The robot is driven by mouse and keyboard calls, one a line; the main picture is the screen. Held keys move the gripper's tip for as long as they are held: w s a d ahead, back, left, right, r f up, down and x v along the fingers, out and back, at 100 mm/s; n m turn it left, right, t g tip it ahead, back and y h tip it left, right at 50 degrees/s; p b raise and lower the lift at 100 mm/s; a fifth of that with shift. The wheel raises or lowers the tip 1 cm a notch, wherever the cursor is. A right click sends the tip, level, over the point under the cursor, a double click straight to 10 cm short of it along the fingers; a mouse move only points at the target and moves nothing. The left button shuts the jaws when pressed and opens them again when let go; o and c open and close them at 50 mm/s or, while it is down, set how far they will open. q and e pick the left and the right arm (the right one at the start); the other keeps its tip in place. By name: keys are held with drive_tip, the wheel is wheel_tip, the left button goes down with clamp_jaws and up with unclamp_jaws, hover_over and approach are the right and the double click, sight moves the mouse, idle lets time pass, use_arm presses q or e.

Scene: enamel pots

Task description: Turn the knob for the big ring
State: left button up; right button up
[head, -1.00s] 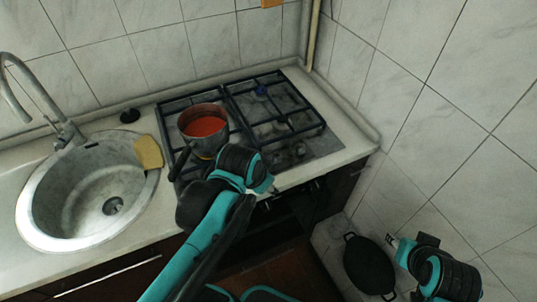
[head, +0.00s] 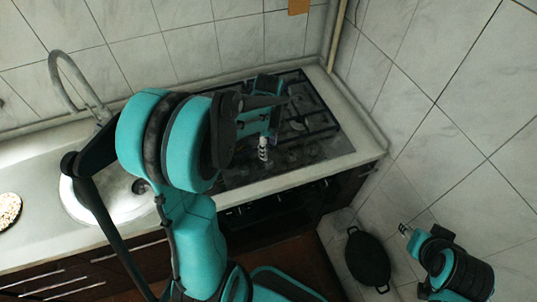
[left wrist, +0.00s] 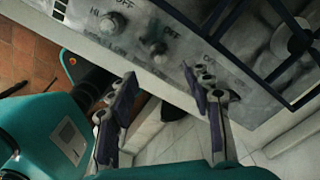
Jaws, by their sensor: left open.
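The gas hob (head: 318,122) is partly hidden by my left arm in the head view. In the left wrist view its grey front panel carries a knob (left wrist: 108,22) at the upper left and another knob (left wrist: 158,48) in the middle, with worn OFF and HI marks. A third dark knob (left wrist: 226,97) is partly hidden behind a finger. I cannot tell which knob serves the big ring. My left gripper (left wrist: 160,78) is open and empty, its fingers just over the panel's front edge. My right gripper (head: 406,230) is off to the right, away from the hob; its jaws are unclear.
Black grates (left wrist: 260,50) rise beside the knobs. The sink (head: 72,208) is left of the hob, partly behind my arm. A tiled wall (head: 440,110) bounds the right side. A black pan (head: 367,258) is at lower right. The red pot is hidden now.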

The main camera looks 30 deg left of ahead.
use_arm(q)
wheel_tip(320, 180, down, 8)
drive_tip(key=shift+r+b, duration=0.2)
drive_tip(key=shift+b, duration=1)
